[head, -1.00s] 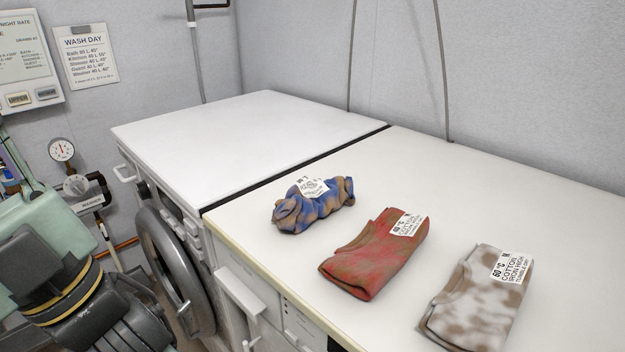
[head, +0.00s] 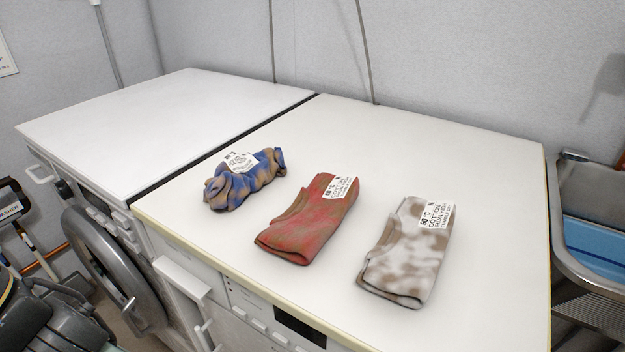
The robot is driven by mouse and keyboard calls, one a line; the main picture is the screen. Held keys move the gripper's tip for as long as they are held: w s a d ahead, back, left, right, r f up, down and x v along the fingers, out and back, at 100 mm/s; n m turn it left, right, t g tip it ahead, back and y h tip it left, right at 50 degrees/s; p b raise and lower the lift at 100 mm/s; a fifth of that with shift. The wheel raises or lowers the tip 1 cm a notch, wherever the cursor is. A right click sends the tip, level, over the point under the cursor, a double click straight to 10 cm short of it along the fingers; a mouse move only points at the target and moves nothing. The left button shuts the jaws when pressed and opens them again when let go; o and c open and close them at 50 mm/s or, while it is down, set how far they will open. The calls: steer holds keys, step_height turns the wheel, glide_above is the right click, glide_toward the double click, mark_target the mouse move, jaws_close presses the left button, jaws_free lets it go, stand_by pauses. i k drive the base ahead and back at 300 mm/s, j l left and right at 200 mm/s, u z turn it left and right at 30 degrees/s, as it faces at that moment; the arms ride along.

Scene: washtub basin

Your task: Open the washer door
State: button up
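The washer (head: 150,110) is a white front-loading machine at the left. Its round grey door (head: 108,270) shows on the front at the lower left and stands out from the body at an angle. Part of my arm is at the lower left corner, close to the left of the door. My gripper's fingers cannot be made out there, so I cannot tell whether it touches the door.
A second white machine (head: 480,165) adjoins on the right, with a blue-brown cloth (head: 243,182), a red-brown cloth (head: 308,222) and a white-brown cloth (head: 408,255) on top, all labelled. A metal sink (head: 590,195) with a blue interior is at the right.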

mark_target(112, 268)
steer(key=u, duration=1.3)
